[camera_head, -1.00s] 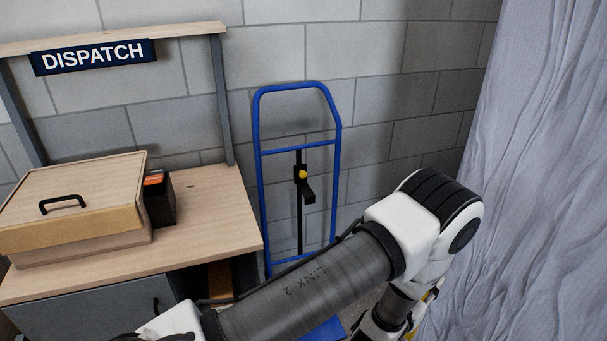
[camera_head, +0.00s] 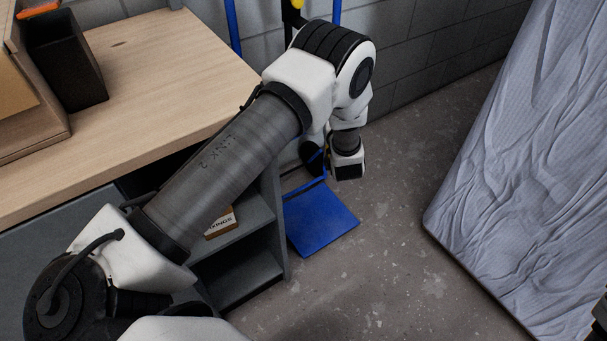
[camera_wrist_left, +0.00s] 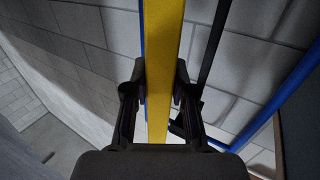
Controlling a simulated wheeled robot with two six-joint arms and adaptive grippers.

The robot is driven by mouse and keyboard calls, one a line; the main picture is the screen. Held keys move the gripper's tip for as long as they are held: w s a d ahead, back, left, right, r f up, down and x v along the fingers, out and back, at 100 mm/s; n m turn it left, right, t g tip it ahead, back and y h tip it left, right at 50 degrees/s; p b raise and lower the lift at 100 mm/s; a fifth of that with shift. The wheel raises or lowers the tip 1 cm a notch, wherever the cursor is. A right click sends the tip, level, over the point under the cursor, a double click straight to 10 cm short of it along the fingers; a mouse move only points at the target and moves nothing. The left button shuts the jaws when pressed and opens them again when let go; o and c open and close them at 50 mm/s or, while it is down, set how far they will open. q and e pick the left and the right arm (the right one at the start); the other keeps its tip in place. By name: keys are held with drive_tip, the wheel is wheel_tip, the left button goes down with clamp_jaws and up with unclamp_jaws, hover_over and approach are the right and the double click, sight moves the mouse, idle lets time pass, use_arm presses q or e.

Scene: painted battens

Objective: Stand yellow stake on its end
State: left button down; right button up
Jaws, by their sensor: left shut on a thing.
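The yellow stake (camera_wrist_left: 165,50) shows in the left wrist view as a long, flat yellow bar running from the top edge down between the jaws. My left gripper (camera_wrist_left: 160,78) is shut on it, with a finger on either side. The stake's ends are not visible, and I cannot tell whether its low end touches anything.
A blue hand truck (camera_head: 320,218) stands by the block wall; its frame bar (camera_wrist_left: 287,95) is near the gripper. A wooden-topped bench (camera_head: 165,75) with a black bin (camera_head: 65,65) is at left. A wrapped grey sheet (camera_head: 530,170) stands right. Bare floor (camera_head: 395,240) lies between.

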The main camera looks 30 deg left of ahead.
use_arm(q)
drive_tip(key=w+a+f+n+g+y+b, duration=0.1)
drive_tip(key=a+f+b, duration=0.4)
drive_tip(key=f+b, duration=0.7)
drive_tip(key=w+a+f+n+g+y+b, duration=0.2)
drive_tip(key=a+f+n+g+y+b, duration=0.2)
drive_tip(key=f+b, duration=0.8)
wheel_tip(320, 180, down, 3)
drive_tip(key=shift+a+f+n+g+y+b, duration=0.1)
drive_tip(key=shift+a+n+g+y+b, duration=0.25)
drive_tip(key=shift+a+g, duration=0.75)
use_arm(e)
wheel_tip(320, 180, down, 28)
drive_tip(key=shift+w+f, duration=0.2)
use_arm(q)
drive_tip(key=shift+d, duration=0.1)
use_arm(e)
drive_tip(key=shift+r, duration=0.15)
drive_tip(key=f+b, duration=0.1)
drive_tip(key=f, duration=0.1)
drive_tip(key=w+f+b, duration=0.1)
drive_tip(key=f+b, duration=0.1)
drive_tip(key=shift+b, duration=0.3)
drive_tip(key=shift+w+f+t+b, duration=0.15)
drive_tip(key=shift+f+t+b, duration=0.15)
drive_tip(key=shift+f, duration=0.05)
use_arm(q)
wheel_tip(320, 180, down, 7)
drive_tip(key=shift+f, duration=0.2)
drive_tip(key=shift+f, duration=0.3)
